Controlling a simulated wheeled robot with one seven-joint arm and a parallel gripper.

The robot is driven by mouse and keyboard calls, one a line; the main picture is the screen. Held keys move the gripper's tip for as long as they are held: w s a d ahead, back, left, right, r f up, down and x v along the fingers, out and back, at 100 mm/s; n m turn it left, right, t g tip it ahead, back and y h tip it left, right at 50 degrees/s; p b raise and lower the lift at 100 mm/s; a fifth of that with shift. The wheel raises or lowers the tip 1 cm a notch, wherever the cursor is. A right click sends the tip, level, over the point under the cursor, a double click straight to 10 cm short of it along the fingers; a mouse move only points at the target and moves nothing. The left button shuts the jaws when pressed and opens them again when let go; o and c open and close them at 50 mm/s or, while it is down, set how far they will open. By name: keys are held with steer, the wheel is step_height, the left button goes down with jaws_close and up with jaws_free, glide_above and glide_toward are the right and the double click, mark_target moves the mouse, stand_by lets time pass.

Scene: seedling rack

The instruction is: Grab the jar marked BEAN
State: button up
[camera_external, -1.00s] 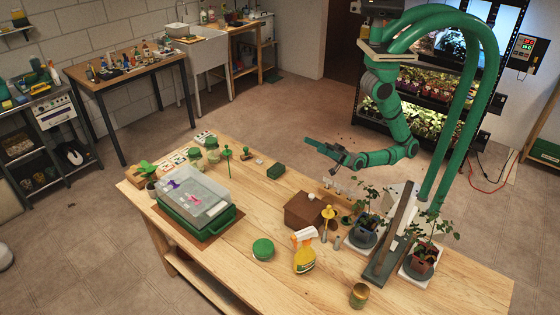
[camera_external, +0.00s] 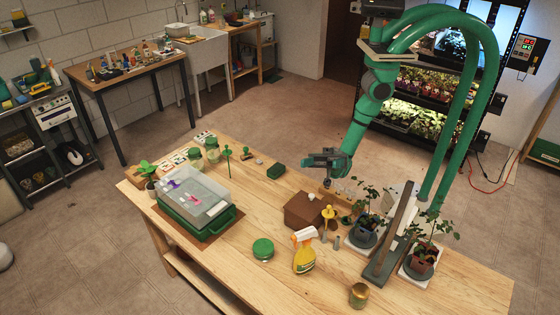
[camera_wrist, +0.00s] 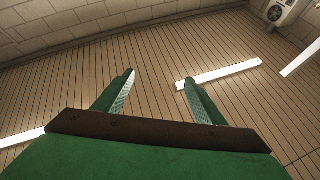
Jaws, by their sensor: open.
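Several jars stand on the wooden workbench. Two with green lids are at its back left, a left one (camera_external: 196,157) and a right one (camera_external: 212,148). Another green-lidded jar (camera_external: 263,250) stands near the front middle, left of the spray bottle. A gold-lidded jar (camera_external: 359,295) stands at the front right. I cannot read BEAN on any of them. My gripper (camera_external: 318,161) is above the far side of the bench, apart from every jar. In the wrist view, its two fingers (camera_wrist: 158,80) are spread with nothing between them.
A clear-lidded green box (camera_external: 195,205) stands between the back jars and the front one. A brown box (camera_external: 304,210), yellow spray bottle (camera_external: 304,251) and potted plants (camera_external: 364,228) crowd the right. The wrist view shows a slatted surface with bright strips, no jar.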

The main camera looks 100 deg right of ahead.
steer(key=s+a+f+n+g+h, duration=0.1)
steer(key=s+a+f+n+g, duration=0.25)
steer(key=a, duration=0.25)
steer(key=s+a+f+n+g+h, duration=0.2)
steer(key=s+a+f+g, duration=0.1)
steer(key=a+f+g, duration=0.3)
steer(key=s+a+f+h, duration=0.2)
steer(key=s+a+f, duration=0.1)
steer(key=s+f, duration=0.15)
steer(key=n+h, duration=0.2)
steer(key=h, duration=0.1)
glide_toward(360, 284)
step_height(360, 284, up, 5)
steer(key=a, duration=0.2)
step_height(360, 284, down, 8)
steer(key=shift+m+g, duration=0.25)
steer(key=shift+g, duration=0.2)
steer(key=shift+w+r+x, duration=0.1)
steer(key=shift+x, duration=1.05)
steer(key=shift+w+r+x, duration=0.1)
steer(key=shift+w+x, duration=0.05)
steer(key=shift+x, duration=1)
steer(key=shift+w+r+x, duration=0.1)
steer(key=shift+x, duration=1.05)
steer(key=shift+a, duration=0.1)
steer(key=shift+c, duration=0.3)
